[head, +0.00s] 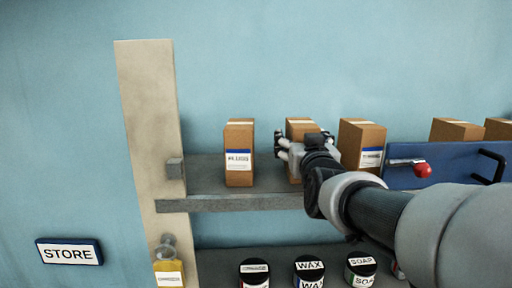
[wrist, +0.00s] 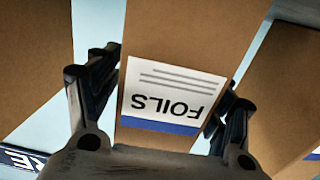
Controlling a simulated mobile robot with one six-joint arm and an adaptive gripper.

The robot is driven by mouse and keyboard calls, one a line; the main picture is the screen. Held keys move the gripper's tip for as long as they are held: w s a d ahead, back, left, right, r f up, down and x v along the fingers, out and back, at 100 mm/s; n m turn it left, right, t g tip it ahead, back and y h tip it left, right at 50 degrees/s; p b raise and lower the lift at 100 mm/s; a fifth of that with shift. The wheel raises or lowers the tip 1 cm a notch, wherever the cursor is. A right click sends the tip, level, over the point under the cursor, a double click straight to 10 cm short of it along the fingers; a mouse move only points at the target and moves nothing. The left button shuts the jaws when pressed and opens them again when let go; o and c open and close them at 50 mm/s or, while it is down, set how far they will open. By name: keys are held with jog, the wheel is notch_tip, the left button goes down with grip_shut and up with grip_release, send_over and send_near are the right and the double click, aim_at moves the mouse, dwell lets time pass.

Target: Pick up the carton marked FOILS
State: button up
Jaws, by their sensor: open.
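The FOILS carton (wrist: 190,40) is a tall brown box with a white and blue label. The label reads upside down in the wrist view. In the head view the carton (head: 301,128) stands on the upper shelf, mostly hidden behind my gripper (head: 284,146). My gripper, also in the wrist view (wrist: 168,85), is open, with one finger on each side of the carton's labelled front. I cannot tell whether either finger touches it.
Similar cartons stand on the left (head: 239,153) and right (head: 361,144) of it on the grey shelf (head: 240,203). A blue panel (head: 440,172) with a red knob is at the right. Lidded tins (head: 309,270) sit below. A STORE sign (head: 69,252) hangs at the left.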

jog(key=shift+c, duration=0.5)
jog(key=c, duration=1.2)
jog(key=shift+c, duration=0.4)
jog(key=shift+r, duration=0.15)
